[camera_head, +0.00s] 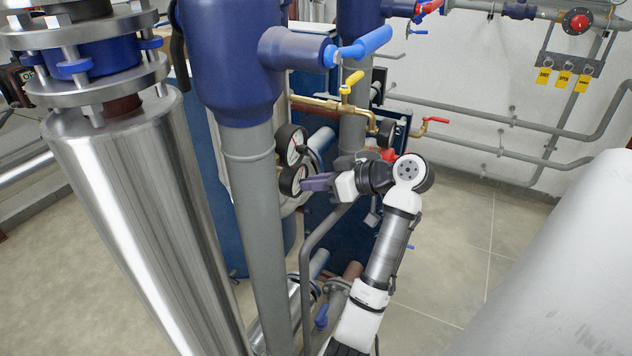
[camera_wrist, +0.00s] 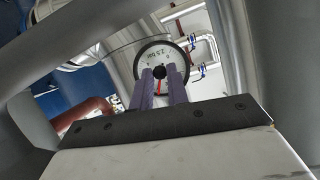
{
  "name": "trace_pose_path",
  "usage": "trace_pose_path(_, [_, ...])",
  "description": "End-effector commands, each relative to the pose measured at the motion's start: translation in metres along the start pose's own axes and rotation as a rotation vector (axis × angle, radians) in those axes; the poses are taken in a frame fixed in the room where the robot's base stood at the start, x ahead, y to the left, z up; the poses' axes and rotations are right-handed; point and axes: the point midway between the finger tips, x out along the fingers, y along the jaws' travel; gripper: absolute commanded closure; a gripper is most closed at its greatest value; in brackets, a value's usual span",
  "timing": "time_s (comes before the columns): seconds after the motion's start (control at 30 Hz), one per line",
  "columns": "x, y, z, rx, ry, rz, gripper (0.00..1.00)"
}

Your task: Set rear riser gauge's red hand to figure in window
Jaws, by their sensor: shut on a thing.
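Two round dial gauges sit one above the other beside the grey riser: an upper gauge (camera_head: 291,143) and a lower gauge (camera_head: 290,180). My gripper (camera_head: 306,183) reaches in from the right, its purple fingers at the lower gauge's face. In the wrist view, the gauge (camera_wrist: 152,54) has a white dial in a dark rim, with lettering that seems to read 2.5 bar, turned over. My gripper (camera_wrist: 160,73) is shut on the black knob (camera_wrist: 160,72) at the dial's centre. A red hand (camera_wrist: 162,86) shows between the fingers, pointing down in the picture. I cannot make out a window figure.
The grey riser (camera_head: 256,220) stands just left of the gauges. A thin grey pipe (camera_head: 305,270) bends up below my wrist. A brass pipe with a yellow-handled valve (camera_head: 350,85) runs above and behind. Open floor (camera_head: 455,230) lies to the right.

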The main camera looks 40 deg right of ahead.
Motion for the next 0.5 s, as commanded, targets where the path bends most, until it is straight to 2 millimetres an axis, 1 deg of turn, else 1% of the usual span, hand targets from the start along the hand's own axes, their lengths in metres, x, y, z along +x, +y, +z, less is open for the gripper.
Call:
trace_pose_path(0.03, [-0.0002, 0.0, 0.0005, 0.0, 0.0, 0.0, 1.0])
trace_pose_path(0.07, [-0.0002, 0.0, 0.0005, 0.0, 0.0, 0.0, 0.83])
trace_pose_path(0.2, [-0.0002, 0.0001, 0.0004, 0.0, 0.0, 0.0, 0.64])
trace_pose_path(0.23, [-0.0002, 0.0, 0.0004, 0.0, 0.0, 0.0, 0.62])
trace_pose_path(0.5, [-0.0008, 0.0001, 0.0003, -0.001, 0.0, 0.001, 0.62])
